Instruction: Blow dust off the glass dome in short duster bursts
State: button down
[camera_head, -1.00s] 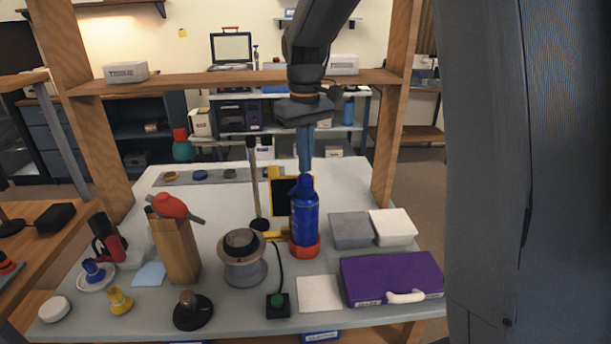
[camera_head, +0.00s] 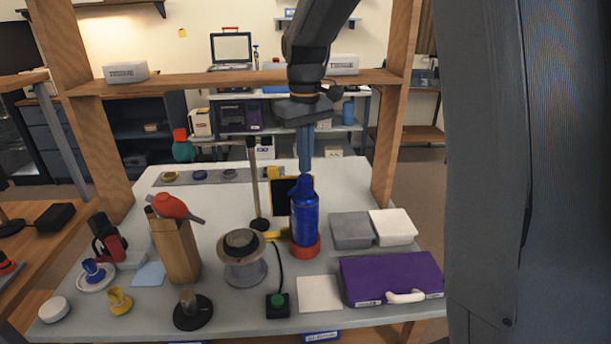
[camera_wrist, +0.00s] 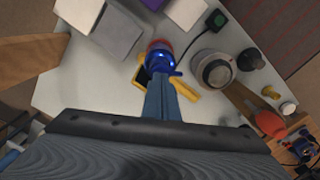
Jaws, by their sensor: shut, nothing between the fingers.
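A blue duster can (camera_head: 305,218) stands upright in a red ring-shaped base (camera_head: 305,248) near the middle of the bench; it also shows in the wrist view (camera_wrist: 159,61). My gripper (camera_head: 305,172) points straight down with its fingers shut and empty, at the top of the can. Whether the tips touch the can's top I cannot tell. In the wrist view my fingers (camera_wrist: 160,84) end right by the can. A small dome-like piece on a round black base (camera_head: 193,312) stands at the front left, probably the glass dome. Any dust on it is too small to see.
A grey stand with a dark ring (camera_head: 245,272), a wooden block with a red bulb blower (camera_head: 172,207) and a green-button box (camera_head: 278,304) stand left of the can. A purple case (camera_head: 391,276) and grey and white trays (camera_head: 393,226) lie right. Wooden posts frame the bench.

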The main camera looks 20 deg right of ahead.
jog(key=shift+f, duration=0.1)
jog(key=shift+f, duration=0.85)
jog(key=shift+r, duration=0.2)
dwell(0.7)
notch_tip(320, 180, up, 3)
jog(key=p, duration=0.3)
jog(key=shift+f, duration=0.1)
jog(key=shift+f, duration=0.25)
dwell(3.2)
